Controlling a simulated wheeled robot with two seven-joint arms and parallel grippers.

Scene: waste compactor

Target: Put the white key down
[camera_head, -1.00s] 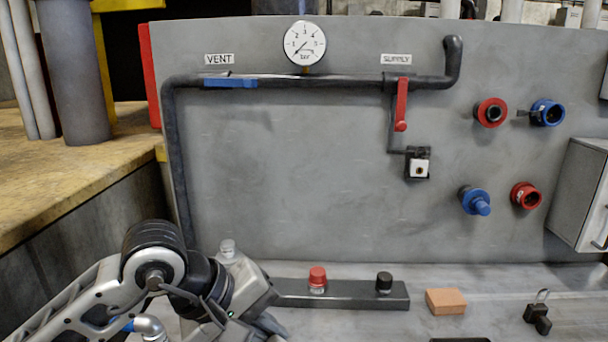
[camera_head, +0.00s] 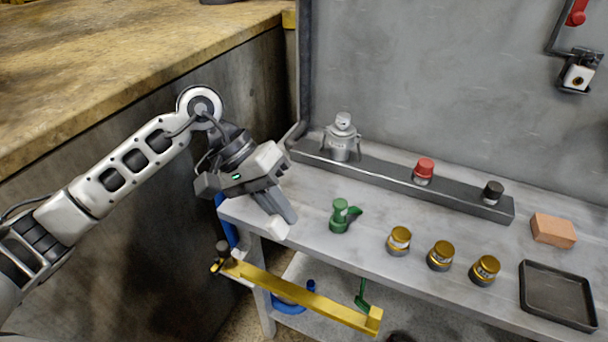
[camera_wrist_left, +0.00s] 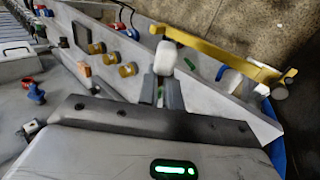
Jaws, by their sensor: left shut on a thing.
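My left gripper (camera_head: 282,208) reaches down over the left end of the grey bench (camera_head: 310,248). It is shut on the white key (camera_head: 276,227), which shows as a small white block at the fingertips. In the left wrist view the white key (camera_wrist_left: 165,57) sticks out past the closed fingers (camera_wrist_left: 162,88). The rest of the key is hidden by the fingers. It is at or just above the bench top near the front left edge; I cannot tell whether it touches. My right gripper is not in view.
A green valve piece (camera_head: 340,216) stands just right of the gripper, with several brass-capped jars beyond. A dark rail (camera_head: 390,184) behind holds a silver canister (camera_head: 342,138). A yellow bar (camera_head: 300,292) juts out below the front edge. Bare bench lies around the green piece.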

